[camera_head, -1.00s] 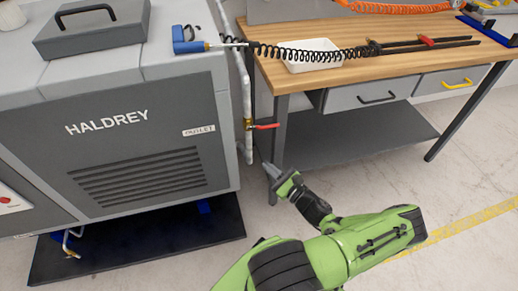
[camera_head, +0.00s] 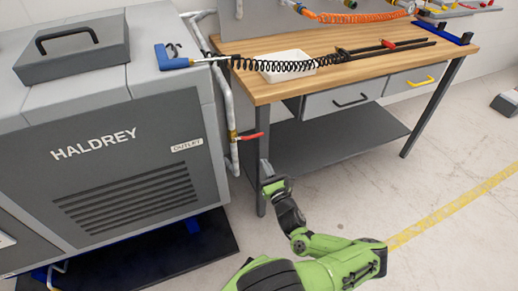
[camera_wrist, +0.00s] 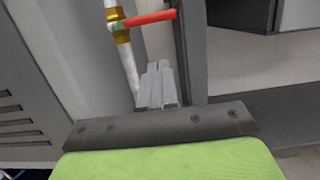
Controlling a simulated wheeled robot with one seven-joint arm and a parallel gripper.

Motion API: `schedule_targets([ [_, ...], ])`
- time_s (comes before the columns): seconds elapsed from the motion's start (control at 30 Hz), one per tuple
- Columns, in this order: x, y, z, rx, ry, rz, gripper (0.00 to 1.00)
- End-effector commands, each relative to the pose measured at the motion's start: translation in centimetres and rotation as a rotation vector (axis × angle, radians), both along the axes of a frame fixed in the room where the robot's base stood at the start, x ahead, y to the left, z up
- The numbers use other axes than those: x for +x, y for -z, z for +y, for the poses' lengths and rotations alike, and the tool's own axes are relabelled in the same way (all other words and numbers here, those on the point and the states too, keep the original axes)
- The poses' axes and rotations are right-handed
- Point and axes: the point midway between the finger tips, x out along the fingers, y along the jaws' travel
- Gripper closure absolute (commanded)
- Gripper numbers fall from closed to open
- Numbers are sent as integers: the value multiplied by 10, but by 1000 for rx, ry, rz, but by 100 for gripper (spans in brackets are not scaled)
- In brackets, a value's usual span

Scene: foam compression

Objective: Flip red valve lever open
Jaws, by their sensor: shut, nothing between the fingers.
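The red valve lever (camera_head: 250,136) sticks out to the right from a brass valve (camera_head: 233,137) on the white vertical pipe beside the machine. It lies nearly level. In the wrist view the red lever (camera_wrist: 149,18) is near the top, with the brass fitting (camera_wrist: 118,25) at its left end. My gripper (camera_head: 265,168) is shut and empty, below and slightly right of the lever, apart from it. In the wrist view my fingers (camera_wrist: 158,85) point up toward the pipe, below the lever.
The grey HALDREY machine (camera_head: 110,150) stands to the left of the pipe (camera_head: 228,100). The wooden workbench (camera_head: 350,62) is right of it, its front leg (camera_head: 260,199) close to my gripper. A lower shelf (camera_head: 340,140) spans under the bench.

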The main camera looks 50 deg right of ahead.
Motion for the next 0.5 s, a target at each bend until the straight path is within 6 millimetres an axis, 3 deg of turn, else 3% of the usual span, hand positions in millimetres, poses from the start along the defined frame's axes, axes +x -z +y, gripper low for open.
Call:
schedule_targets([
  [0.17,34,-5,-19,-2,-2,1,100],
  [0.3,44,-29,-26,-3,-1,-1,100],
  [0.5,50,-40,-30,-1,0,1,100],
])
